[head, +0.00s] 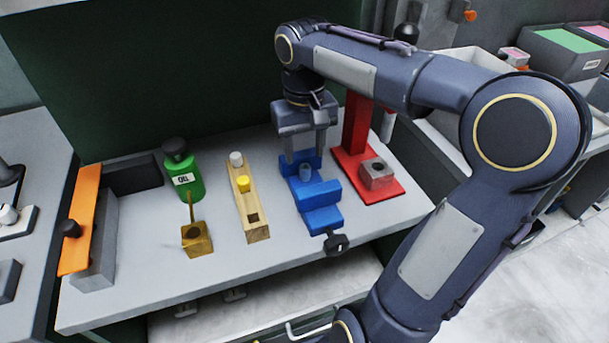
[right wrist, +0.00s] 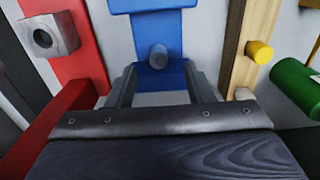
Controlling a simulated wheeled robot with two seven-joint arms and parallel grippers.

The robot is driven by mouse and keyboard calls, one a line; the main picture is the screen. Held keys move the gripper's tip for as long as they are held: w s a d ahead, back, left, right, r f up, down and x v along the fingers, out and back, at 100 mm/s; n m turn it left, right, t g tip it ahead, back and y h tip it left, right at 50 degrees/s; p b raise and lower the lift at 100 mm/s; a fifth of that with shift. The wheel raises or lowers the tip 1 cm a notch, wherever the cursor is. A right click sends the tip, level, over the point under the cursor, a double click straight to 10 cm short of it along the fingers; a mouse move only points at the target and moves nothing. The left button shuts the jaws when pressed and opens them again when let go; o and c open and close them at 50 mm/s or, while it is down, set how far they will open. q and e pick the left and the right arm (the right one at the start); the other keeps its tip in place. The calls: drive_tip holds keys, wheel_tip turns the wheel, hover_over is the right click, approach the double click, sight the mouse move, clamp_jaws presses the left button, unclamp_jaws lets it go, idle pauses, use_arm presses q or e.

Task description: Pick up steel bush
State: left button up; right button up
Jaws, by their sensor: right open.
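A small grey cylinder, which looks like the steel bush (head: 305,173), stands at the blue vise (head: 321,194). In the right wrist view the bush (right wrist: 158,56) shows against the blue body, ahead of the fingertips and roughly midway between them. My right gripper (head: 305,156) points down over the back part of the vise, with its fingers apart and nothing between them. Its two fingers also show in the right wrist view (right wrist: 158,80). I cannot tell exactly how far the fingertips are from the bush. My left gripper is not in view.
A red press (head: 355,130) with a bored steel block (head: 377,175) stands right of the vise. Left are a wooden rack (head: 250,212) with white and yellow pieces, a brass block (head: 196,240), a green oil bottle (head: 187,180) and an orange bar (head: 82,225).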

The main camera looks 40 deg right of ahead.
sight(305, 167)
wheel_tip(305, 167, down, 6)
drive_tip(key=shift+d+r+b, duration=0.15)
drive_tip(key=shift+b, duration=0.3)
clamp_jaws()
drive_tip(key=shift+r, duration=0.15)
